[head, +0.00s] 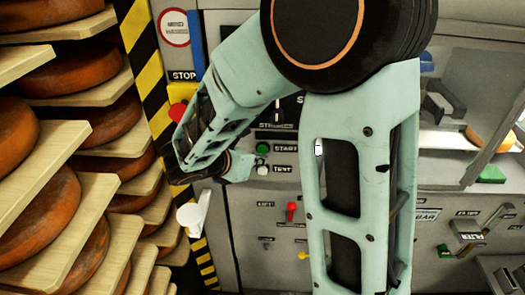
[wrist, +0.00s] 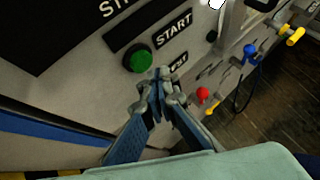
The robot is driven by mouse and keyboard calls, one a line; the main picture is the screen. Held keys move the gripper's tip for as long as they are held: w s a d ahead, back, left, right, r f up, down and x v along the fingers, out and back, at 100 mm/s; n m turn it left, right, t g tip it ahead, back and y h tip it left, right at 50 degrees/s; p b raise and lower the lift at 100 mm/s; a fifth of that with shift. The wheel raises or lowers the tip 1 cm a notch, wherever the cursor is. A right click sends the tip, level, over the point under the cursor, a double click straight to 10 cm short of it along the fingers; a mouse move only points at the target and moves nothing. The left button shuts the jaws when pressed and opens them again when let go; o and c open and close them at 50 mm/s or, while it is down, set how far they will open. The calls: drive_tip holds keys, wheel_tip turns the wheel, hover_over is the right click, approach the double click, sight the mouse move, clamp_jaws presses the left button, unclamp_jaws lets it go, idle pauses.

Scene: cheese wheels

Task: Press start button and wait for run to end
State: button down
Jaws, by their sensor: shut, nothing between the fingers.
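The green START button (head: 263,148) is on the grey machine panel, left of its START label. It also shows in the wrist view (wrist: 138,58), uncovered. My gripper (wrist: 160,76) is shut and empty. Its fingertips are just right of and below the green button in that view, partly over the TEST label. In the head view my gripper (head: 246,163) is at the panel, just left of and below the green button. The white TEST button (head: 262,173) sits below START. I cannot tell whether the fingertips touch the panel.
A red STOP button (head: 177,111) is at upper left by a black-yellow striped post (head: 150,75). Shelves of cheese wheels (head: 75,70) fill the left. A red knob (head: 291,208) and a white handle (head: 195,213) stick out below. Part of the panel is hidden by my arm.

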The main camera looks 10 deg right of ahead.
drive_tip(key=shift+w, duration=0.1)
drive_tip(key=shift+w+d, duration=0.1)
drive_tip(key=shift+w, duration=0.2)
